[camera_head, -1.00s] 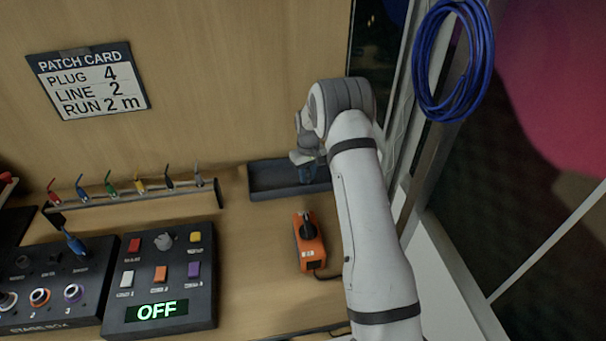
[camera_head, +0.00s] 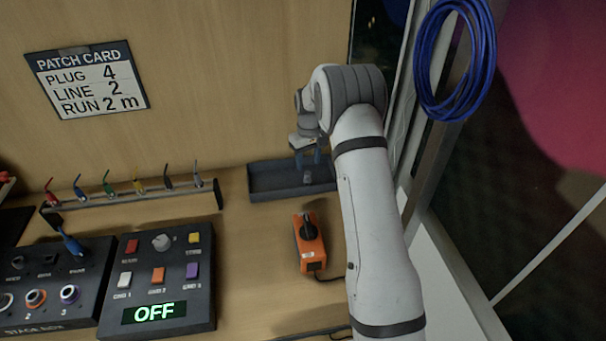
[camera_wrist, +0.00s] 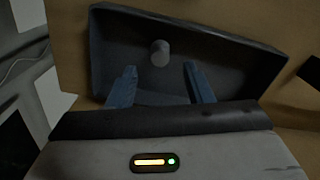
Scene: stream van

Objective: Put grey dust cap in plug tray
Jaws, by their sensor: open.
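The grey dust cap (camera_wrist: 160,53) rests inside the dark plug tray (camera_wrist: 225,52), seen in the wrist view between and beyond the fingertips. In the head view the cap (camera_head: 307,178) is a small grey piece on the floor of the tray (camera_head: 268,184). My gripper (camera_wrist: 161,80) is open and empty, its two blue fingers apart on either side of the cap and not touching it. In the head view my gripper (camera_head: 308,160) hangs just above the tray.
An orange device with a black knob (camera_head: 309,242) sits in front of the tray. A rack (camera_head: 130,201) of several coloured plugs is to the left. A control box (camera_head: 160,285) reads OFF, beside the stage box (camera_head: 50,295). A blue cable coil (camera_head: 425,60) hangs at right.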

